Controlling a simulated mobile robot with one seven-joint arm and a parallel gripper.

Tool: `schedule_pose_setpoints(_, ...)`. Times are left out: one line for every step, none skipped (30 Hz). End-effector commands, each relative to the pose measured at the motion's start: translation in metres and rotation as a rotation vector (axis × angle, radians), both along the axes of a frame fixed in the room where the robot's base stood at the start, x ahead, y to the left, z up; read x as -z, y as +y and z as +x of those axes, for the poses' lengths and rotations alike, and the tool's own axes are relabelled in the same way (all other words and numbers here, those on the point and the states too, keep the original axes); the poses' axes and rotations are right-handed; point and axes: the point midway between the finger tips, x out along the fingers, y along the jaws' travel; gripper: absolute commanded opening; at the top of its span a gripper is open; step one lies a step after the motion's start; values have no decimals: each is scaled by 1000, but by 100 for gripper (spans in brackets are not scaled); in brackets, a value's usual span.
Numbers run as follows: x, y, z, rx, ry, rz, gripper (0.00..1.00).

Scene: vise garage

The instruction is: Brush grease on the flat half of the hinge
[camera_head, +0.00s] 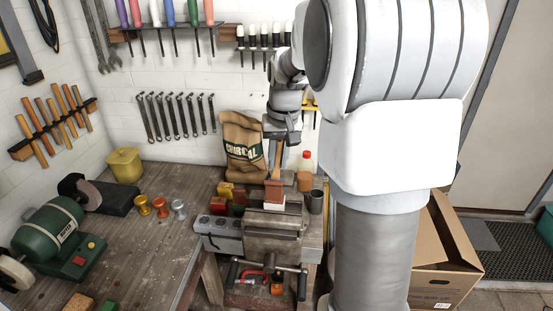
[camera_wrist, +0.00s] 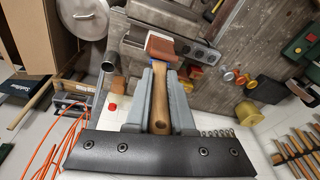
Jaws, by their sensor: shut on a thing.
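My gripper (camera_head: 277,150) is shut on the wooden handle of a brush (camera_head: 275,168), which points down above the vise (camera_head: 272,243). In the wrist view the handle (camera_wrist: 160,100) lies between both fingers, and the wide red-brown brush head (camera_wrist: 175,52) points away from me. A white piece (camera_head: 268,203) shows right under the brush head at the top of the vise; I cannot tell whether the head touches it. I cannot make out the hinge or its flat half; it may be hidden by the brush. No grease is clearly seen.
A charcoal bag (camera_head: 243,142), a red-capped bottle (camera_head: 306,168) and a dark metal cup (camera_head: 316,202) stand near the vise. Small red and yellow blocks (camera_head: 226,192) lie to its left. A green grinder (camera_head: 55,235) is at the far left. The bench middle is fairly clear.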

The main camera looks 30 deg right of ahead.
Motion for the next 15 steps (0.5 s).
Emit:
schedule_pose_setpoints(1, -2, -3, 2, 5, 1, 0)
schedule_pose_setpoints(1, -3, -3, 2, 4, 1, 0)
schedule_pose_setpoints(1, -4, -4, 2, 4, 1, 0)
schedule_pose_setpoints(1, -5, -5, 2, 4, 1, 0)
schedule_pose_setpoints(1, -6, -5, 2, 4, 1, 0)
schedule_pose_setpoints(1, -7, -6, 1, 4, 1, 0)
schedule_pose_setpoints(1, -7, -6, 1, 4, 1, 0)
schedule_pose_setpoints(1, -8, -6, 1, 4, 1, 0)
schedule_pose_setpoints(1, -8, -6, 1, 4, 1, 0)
schedule_pose_setpoints(1, -7, -6, 0, 4, 0, 0)
schedule_pose_setpoints(1, -7, -6, 0, 4, 0, 0)
schedule_pose_setpoints(0, -6, -5, 0, 4, 0, 0)
schedule_pose_setpoints(0, -6, -5, 0, 4, 0, 0)
schedule_pose_setpoints(0, -5, -4, 0, 4, 0, 0)
schedule_pose_setpoints(0, -4, -4, 0, 4, 0, 0)
